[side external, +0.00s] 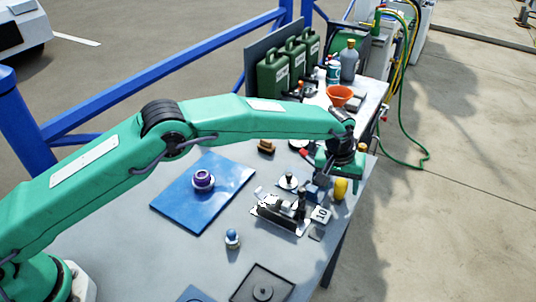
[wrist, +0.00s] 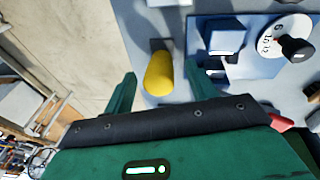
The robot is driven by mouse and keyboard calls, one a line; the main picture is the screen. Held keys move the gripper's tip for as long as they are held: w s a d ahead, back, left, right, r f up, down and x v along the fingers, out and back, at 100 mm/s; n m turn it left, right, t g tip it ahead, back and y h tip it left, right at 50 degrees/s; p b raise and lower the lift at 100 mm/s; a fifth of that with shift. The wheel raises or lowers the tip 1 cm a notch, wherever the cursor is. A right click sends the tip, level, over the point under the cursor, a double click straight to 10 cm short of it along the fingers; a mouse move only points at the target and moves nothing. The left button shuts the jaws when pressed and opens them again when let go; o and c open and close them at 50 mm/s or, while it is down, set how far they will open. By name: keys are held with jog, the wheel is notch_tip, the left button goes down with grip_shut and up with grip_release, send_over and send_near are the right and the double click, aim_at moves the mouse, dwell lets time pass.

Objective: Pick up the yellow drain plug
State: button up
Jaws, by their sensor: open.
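The yellow drain plug (side external: 340,188) stands near the right edge of the grey table in the side view. It also shows in the wrist view (wrist: 159,74) as a rounded yellow body, lying in the gap between the two green fingers, toward their tips. My gripper (side external: 330,178) hangs over that edge, just beside and above the plug in the side view. In the wrist view its fingers (wrist: 160,84) are spread, with space on both sides of the plug. Whether the plug is at finger height is unclear.
A blue mat (side external: 190,208) holds a purple-topped part (side external: 203,180). An orange funnel (side external: 339,95) and green cans (side external: 272,78) stand at the back. The table edge (side external: 352,215) is close.

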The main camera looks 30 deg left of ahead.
aim_at(344, 180)
dwell(0.4)
jog(key=c, duration=1.1)
jog(key=shift+o, duration=0.2)
jog(key=shift+r, duration=0.15)
jog(key=shift+r, duration=0.5)
jog(key=v, duration=0.2)
jog(key=shift+w+d+r, duration=0.15)
jog(key=shift+w+r, duration=0.1)
jog(key=shift+r, duration=0.2)
jog(key=s+d+r, duration=0.5)
jog(key=s+r, duration=0.2)
jog(key=s, duration=0.3)
jog(key=shift+s, duration=0.25)
jog(key=shift+d, duration=0.1)
